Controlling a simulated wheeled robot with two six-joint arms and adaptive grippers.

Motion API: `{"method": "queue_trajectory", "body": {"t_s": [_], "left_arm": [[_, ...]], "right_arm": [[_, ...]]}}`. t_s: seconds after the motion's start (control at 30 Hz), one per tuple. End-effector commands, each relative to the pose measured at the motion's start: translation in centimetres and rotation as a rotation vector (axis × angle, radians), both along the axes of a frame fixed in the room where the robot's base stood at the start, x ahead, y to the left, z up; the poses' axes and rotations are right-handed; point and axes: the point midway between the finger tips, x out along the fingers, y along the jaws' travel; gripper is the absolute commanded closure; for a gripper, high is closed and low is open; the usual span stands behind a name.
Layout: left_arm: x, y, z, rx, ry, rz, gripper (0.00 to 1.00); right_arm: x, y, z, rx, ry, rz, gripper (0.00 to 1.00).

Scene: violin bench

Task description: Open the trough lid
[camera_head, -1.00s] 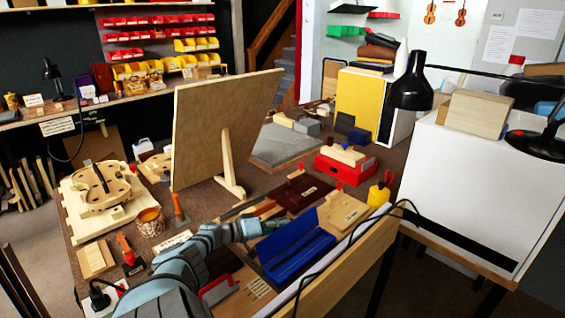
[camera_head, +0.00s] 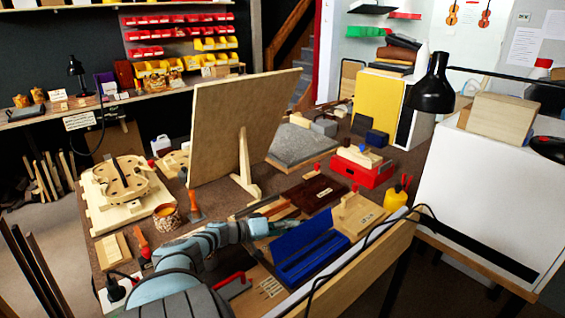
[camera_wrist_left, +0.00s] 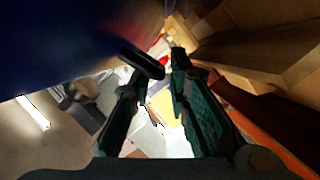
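The blue trough (camera_head: 312,262) lies at the front edge of the bench in the head view. Its blue lid (camera_head: 302,232) stands raised along the far long side, and the inside of the trough shows. My left gripper (camera_head: 280,224) is just behind the lid's left part, close to it; I cannot tell whether they touch. In the left wrist view my left gripper (camera_wrist_left: 160,62) has its two fingers apart with nothing seen between them. A blurred dark blue surface (camera_wrist_left: 70,40), likely the lid, fills the upper left there. My right gripper is not in view.
A large wooden board (camera_head: 235,125) on a stand rises behind my left arm. A wooden block (camera_head: 357,213) and a yellow bottle (camera_head: 396,198) are right of the trough. A black cable (camera_head: 375,228) runs along the front edge. Tools crowd the bench left of my arm.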

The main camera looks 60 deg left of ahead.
Motion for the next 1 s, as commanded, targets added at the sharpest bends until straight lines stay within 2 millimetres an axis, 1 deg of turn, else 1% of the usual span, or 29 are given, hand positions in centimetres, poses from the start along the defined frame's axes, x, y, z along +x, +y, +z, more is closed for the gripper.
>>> {"method": "queue_trajectory", "body": {"t_s": [0.1,0.2,0.3,0.43,0.93,1.0], "left_arm": [[-2.3,0.1,0.2,0.001,0.009,-0.005,0.83],[-3.9,0.3,0.6,0.000,0.008,-0.005,0.83],[-4.9,0.4,0.9,-0.001,0.005,-0.004,0.83],[-5.2,0.5,1.0,-0.002,0.001,-0.003,0.83],[-5.1,0.5,1.0,-0.002,0.001,-0.001,0.83],[-5.1,0.5,1.3,-0.002,0.001,-0.001,0.83]], "right_arm": [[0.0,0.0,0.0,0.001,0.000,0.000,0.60],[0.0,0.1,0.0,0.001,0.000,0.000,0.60],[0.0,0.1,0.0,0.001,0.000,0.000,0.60],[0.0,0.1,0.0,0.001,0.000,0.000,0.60],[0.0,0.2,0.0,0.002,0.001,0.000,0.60],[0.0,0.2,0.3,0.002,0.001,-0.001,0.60]]}}
